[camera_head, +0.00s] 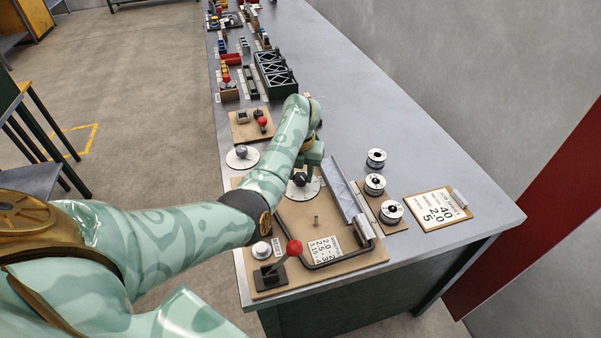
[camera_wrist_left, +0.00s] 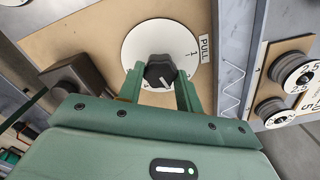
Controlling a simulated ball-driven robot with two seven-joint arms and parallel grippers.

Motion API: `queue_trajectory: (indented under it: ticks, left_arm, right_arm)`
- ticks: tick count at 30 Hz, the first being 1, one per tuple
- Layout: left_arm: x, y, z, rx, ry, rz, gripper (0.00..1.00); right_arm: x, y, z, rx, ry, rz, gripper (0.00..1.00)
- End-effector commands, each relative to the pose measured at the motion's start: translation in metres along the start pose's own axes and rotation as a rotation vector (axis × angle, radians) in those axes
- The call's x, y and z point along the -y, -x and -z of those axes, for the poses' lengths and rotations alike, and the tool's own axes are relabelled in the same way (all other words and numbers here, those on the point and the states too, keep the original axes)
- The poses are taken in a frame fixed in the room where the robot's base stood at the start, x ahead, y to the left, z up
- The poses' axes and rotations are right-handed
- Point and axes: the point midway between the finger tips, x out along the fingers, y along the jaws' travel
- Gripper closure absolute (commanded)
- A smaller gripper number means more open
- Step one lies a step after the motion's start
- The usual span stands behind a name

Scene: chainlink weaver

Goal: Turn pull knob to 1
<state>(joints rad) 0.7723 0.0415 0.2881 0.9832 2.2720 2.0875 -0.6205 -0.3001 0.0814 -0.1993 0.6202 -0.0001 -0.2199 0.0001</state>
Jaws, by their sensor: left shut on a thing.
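The pull knob (camera_wrist_left: 160,72) is black with a white mark and sits on a round white dial (camera_wrist_left: 140,42) with the word PULL beside it. In the left wrist view the mark points down and a little right; a 1 shows at the dial's upper right edge, and the other figures are too small to read surely. My left gripper (camera_wrist_left: 158,80) is shut on the knob, one finger on each side. In the head view the knob (camera_head: 300,179) shows under my left gripper (camera_head: 309,166), on the tan board. My right gripper is not in view.
A red-balled lever (camera_head: 293,247) stands at the board's front. A paper card (camera_head: 437,209) lies near the right edge. Another dial (camera_head: 242,156) lies left of my forearm.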

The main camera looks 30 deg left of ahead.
Motion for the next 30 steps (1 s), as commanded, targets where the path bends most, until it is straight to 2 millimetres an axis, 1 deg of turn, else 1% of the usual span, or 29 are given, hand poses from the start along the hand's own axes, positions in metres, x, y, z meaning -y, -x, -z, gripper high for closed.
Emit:
queue_trajectory:
  ticks: [14,30]
  left_arm:
    - [0.001,-0.002,-0.001,0.001,0.45,0.003,0.88]
    - [0.001,-0.003,-0.001,0.001,0.957,0.001,0.88]
  right_arm:
    - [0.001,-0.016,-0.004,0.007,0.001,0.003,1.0]
    - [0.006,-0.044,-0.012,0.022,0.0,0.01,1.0]
